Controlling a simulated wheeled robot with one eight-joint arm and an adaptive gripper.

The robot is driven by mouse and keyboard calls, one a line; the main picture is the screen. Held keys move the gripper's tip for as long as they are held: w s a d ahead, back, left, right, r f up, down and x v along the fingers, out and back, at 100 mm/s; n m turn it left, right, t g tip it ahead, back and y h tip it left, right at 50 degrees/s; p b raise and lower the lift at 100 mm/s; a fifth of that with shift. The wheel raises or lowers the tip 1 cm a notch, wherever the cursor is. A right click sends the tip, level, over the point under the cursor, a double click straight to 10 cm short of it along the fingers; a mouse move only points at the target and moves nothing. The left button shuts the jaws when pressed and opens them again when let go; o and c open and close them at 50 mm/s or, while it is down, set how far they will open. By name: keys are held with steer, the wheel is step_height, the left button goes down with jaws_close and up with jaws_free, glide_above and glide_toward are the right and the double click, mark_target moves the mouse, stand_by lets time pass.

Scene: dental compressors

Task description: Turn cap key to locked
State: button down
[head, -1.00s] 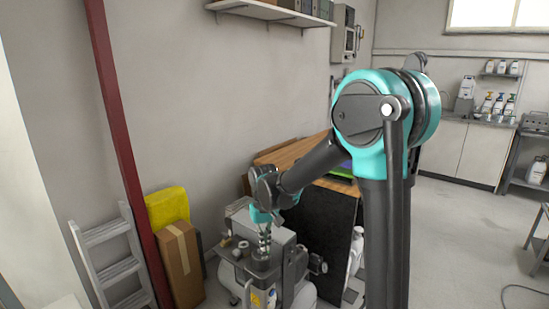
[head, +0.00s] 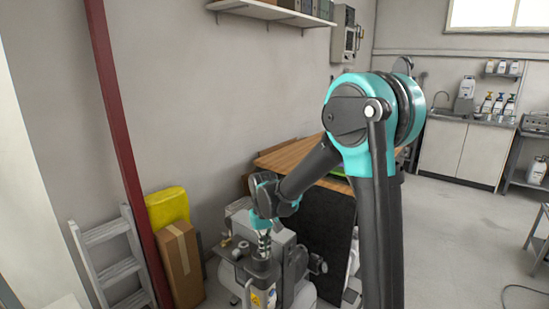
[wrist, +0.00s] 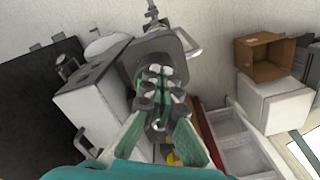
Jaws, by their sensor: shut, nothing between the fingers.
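The dental compressor (head: 283,256) is a grey and white machine on the floor by the wall. A dark housing (head: 259,270) with a yellow label below it stands at its front, directly under my gripper (head: 264,256). My gripper points down and its fingers are shut with nothing between them. In the wrist view, my gripper (wrist: 160,74) lies in front of a dark grey part (wrist: 138,56) of the machine and covers much of it. I cannot make out the cap key, which is hidden or too small, nor whether the fingertips touch anything.
A wooden-topped table (head: 292,154) with a dark side panel stands behind the compressor. A cardboard box (head: 180,265), a yellow bundle (head: 167,208), a red post (head: 118,140) and a ladder (head: 113,262) are at the left. The floor (head: 455,235) at the right is mostly open.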

steer(key=shift+w+a, duration=0.2)
steer(key=shift+w, duration=0.25)
stand_by(0.7)
steer(key=shift+a, duration=0.1)
stand_by(0.3)
steer(key=shift+s, duration=0.15)
steer(key=shift+s+r, duration=0.1)
steer(key=shift+s, duration=0.2)
steer(key=shift+r, duration=2.9)
